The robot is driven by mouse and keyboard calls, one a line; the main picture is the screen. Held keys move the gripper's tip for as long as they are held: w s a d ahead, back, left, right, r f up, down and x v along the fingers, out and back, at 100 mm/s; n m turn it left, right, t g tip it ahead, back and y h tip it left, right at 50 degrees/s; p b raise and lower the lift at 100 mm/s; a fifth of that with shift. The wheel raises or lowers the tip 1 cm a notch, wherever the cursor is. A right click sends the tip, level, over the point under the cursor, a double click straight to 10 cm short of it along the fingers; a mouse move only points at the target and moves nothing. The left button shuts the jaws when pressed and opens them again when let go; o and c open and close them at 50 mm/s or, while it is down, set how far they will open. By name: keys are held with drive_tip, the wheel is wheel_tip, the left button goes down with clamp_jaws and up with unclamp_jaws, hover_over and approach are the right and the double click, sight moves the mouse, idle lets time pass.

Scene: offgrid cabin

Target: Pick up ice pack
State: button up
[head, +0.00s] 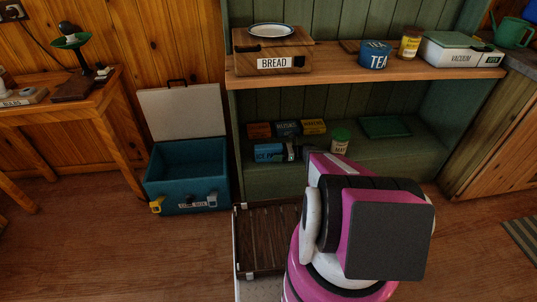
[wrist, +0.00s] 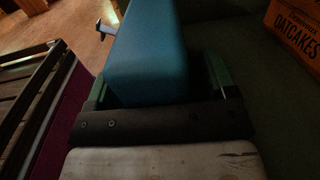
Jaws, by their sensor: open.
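In the wrist view the blue block (wrist: 148,50) fills the space between the two greenish fingers of my gripper (wrist: 155,88). The fingers are open, one on each side of it. I cannot tell whether either finger touches it. In the head view my arm reaches to the shelf from the right and the fingertips are hard to make out.
An oatcakes box (wrist: 296,28) stands to the right in the wrist view. A green-lidded jar (head: 340,141) stands right of my gripper, with a green tray (head: 385,127) beyond. The upper shelf (head: 345,70) overhangs. An open teal cooler (head: 188,172) stands on the floor at left.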

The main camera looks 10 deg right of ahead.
drive_tip(key=c, duration=1.4)
drive_tip(key=shift+r, duration=0.2)
